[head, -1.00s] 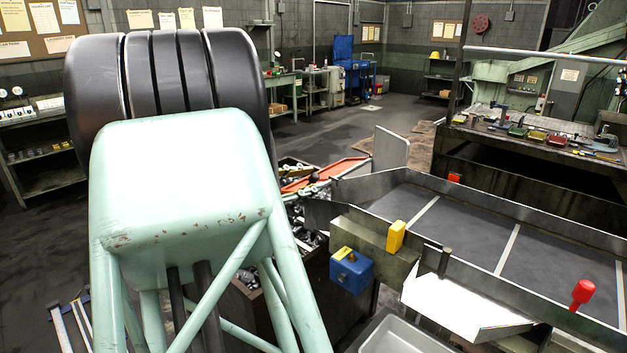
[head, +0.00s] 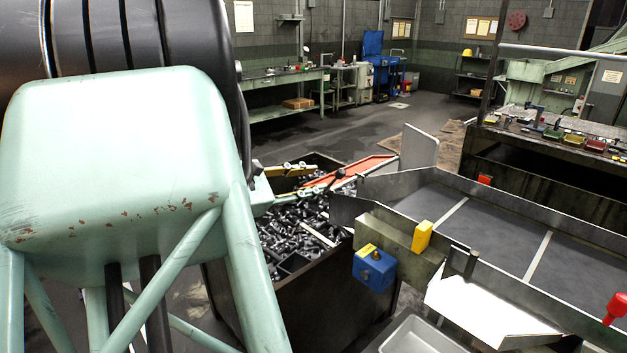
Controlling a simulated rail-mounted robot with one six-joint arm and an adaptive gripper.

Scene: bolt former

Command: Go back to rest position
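My gripper does not show in the head view. A large pale green body with rust specks and dark ringed drums above it fills the left side and hides what is behind it. I cannot tell from this view whether my gripper is behind it, or how my arm is posed.
A dark bin (head: 318,297) full of bolts stands at centre, with an orange-red chute (head: 352,172) above its far side. To the right are a grey conveyor (head: 490,238), a blue box (head: 374,269), a yellow block (head: 422,236) and a grey tray (head: 418,338). Open floor lies behind.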

